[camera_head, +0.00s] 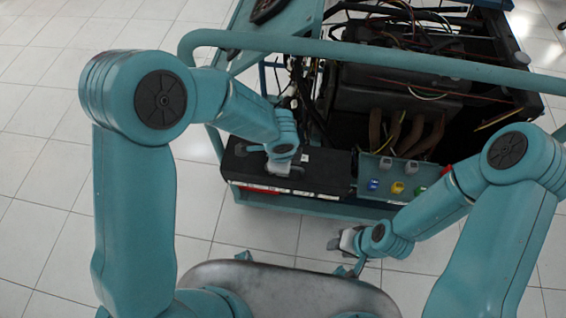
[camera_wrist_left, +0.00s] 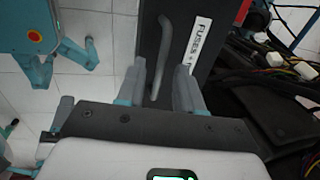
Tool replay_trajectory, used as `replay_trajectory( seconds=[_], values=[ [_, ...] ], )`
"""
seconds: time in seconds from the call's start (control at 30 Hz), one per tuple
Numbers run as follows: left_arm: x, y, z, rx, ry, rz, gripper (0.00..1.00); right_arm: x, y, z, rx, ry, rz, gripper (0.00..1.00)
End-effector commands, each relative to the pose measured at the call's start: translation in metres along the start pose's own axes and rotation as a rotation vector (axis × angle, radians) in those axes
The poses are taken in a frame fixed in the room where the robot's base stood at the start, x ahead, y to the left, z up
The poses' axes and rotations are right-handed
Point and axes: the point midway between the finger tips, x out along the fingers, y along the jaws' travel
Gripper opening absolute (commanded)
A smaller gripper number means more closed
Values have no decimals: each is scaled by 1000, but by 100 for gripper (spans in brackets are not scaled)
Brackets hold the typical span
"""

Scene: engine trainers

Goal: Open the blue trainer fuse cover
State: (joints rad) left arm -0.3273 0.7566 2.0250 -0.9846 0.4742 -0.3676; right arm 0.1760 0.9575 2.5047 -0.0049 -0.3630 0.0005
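The fuse cover (camera_wrist_left: 178,22) is a dark panel with a white "FUSES" label (camera_wrist_left: 198,45) and a grey bar handle (camera_wrist_left: 163,50). In the head view it is the top of the black box (camera_head: 325,171) at the front left of the trainer, and it lies flat. My left gripper (camera_head: 278,168) is over this box. In the left wrist view its two fingers (camera_wrist_left: 160,85) are apart, with the lower end of the handle between them. Contact with the handle cannot be told. My right gripper (camera_head: 345,241) is low in front of the trainer, away from the cover; its finger gap is unclear.
A teal rail (camera_head: 370,47) runs across the trainer above the engine block (camera_head: 385,80). Blue, yellow and green caps (camera_head: 397,187) sit on a panel right of the box. Wires and connectors (camera_wrist_left: 280,70) lie right of the cover. Tiled floor (camera_head: 50,120) is clear at left.

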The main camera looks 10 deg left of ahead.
Motion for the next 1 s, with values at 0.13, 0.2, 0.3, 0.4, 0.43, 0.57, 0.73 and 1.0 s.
replay_trajectory(
  seconds=[0.13,0.2,0.3,0.4,0.43,0.57,0.73,1.0],
  values=[
    [1,0,0,0,0,-1,36,0,0,0,0,0,0,43],
    [1,0,0,0,0,0,36,0,0,0,0,0,0,43],
    [1,0,0,0,0,0,16,0,0,0,0,0,0,43],
    [1,0,0,0,0,0,0,0,0,0,0,0,0,43],
    [1,0,0,0,0,0,0,0,0,0,0,0,0,43],
    [1,0,0,0,0,0,0,0,0,0,0,0,0,43],
    [1,0,0,0,-1,0,0,0,0,0,0,0,0,43],
    [1,0,0,0,-1,0,0,0,0,0,0,0,0,43]
  ],
)
